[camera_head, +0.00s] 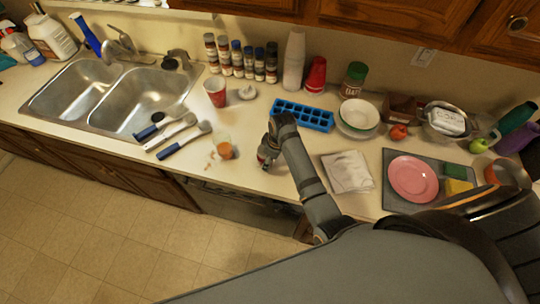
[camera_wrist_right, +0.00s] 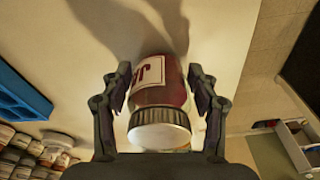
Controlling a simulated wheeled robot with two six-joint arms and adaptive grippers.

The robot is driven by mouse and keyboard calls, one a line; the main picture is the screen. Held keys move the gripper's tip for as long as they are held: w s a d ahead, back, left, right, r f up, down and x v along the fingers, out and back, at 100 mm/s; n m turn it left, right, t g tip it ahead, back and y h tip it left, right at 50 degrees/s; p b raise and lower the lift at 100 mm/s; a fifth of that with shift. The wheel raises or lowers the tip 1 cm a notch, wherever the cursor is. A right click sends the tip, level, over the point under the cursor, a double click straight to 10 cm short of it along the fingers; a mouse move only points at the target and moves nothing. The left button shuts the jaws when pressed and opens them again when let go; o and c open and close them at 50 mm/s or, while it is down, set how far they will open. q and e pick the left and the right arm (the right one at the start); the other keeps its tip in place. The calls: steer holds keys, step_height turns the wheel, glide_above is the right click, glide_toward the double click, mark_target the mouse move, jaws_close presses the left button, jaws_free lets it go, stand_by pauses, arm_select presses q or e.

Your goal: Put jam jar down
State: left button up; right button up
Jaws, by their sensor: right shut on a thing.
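The jam jar (camera_wrist_right: 160,85) is dark red with a white label and a silver lid. It sits between the two fingers of my right gripper (camera_wrist_right: 158,100), which is shut on it in the right wrist view. In the head view the right gripper (camera_head: 268,150) is over the front part of the counter (camera_head: 245,178), with a small part of the jar (camera_head: 262,159) showing beside it. Whether the jar's base touches the counter cannot be told; dark shadows lie beyond it in the wrist view. My left gripper is not in view.
A blue ice tray (camera_head: 302,115) lies behind the right gripper. An orange-filled cup (camera_head: 224,149) stands to its left, and a paper towel (camera_head: 347,171) lies to its right. The counter's front edge is close.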

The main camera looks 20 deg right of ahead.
steer(key=o, duration=1.1)
steer(key=shift+s+f, duration=0.15)
steer(key=shift+s, duration=0.3)
steer(key=shift+o, duration=1.1)
steer(key=shift+s+r, duration=0.2)
steer(key=shift+s, duration=0.1)
steer(key=shift+o, duration=1)
steer(key=shift+d, duration=0.1)
steer(key=shift+w, duration=0.1)
step_height(320, 180, up, 3)
steer(key=shift+d+f+b, duration=0.1)
steer(key=shift+f+b, duration=0.1)
steer(key=shift+b, duration=0.3)
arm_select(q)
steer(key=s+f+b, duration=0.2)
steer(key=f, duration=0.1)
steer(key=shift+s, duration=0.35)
arm_select(e)
step_height(320, 180, up, 9)
steer(key=s+d, duration=0.1)
steer(key=shift+s+r, duration=0.2)
steer(key=shift+s, duration=0.05)
